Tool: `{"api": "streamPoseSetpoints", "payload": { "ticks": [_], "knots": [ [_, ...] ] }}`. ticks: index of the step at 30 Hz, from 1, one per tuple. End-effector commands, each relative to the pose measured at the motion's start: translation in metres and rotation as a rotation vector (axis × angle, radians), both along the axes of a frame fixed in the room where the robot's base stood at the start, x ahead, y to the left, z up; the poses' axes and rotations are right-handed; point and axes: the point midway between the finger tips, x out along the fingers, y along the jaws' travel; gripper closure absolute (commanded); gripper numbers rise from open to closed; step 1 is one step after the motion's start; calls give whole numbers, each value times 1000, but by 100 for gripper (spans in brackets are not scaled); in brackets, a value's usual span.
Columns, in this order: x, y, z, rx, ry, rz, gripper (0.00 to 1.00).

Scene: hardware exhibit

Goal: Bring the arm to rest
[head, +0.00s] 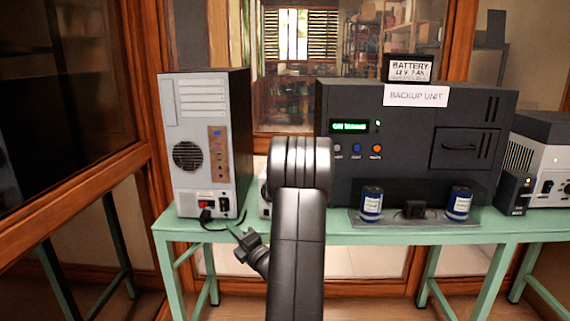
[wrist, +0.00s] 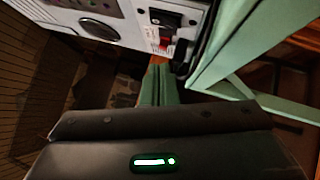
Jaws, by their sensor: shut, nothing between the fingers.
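My gripper (head: 234,229) shows in the head view left of my dark arm, low in front of the green table's front edge, below the grey computer tower. It is shut and empty. In the wrist view, its two narrow green fingers (wrist: 158,70) lie side by side beyond the dark gripper body with a lit green bar. My arm rises in the middle of the head view and bends over at the top, hiding part of the table and the things behind it.
The grey tower (head: 203,150) stands on the green table (head: 350,239), its cable by the front edge. A black backup unit (head: 420,140) with two blue cylinders (head: 371,204) (head: 459,203) before it stands right of my arm. A wood-framed glass panel (head: 70,130) is at left.

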Motion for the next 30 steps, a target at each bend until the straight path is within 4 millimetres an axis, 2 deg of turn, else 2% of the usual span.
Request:
{"api": "streamPoseSetpoints", "payload": {
  "ticks": [6, 19, 25, 30],
  "knots": [
    [-18, -19, -6, 1, 1, -2, 100],
    [-24, -23, -7, 0, 0, 0, 100],
    [-18, -17, -5, 0, -2, 2, 100],
    [0, 1, 1, -1, -3, 3, 100]
  ]
}}
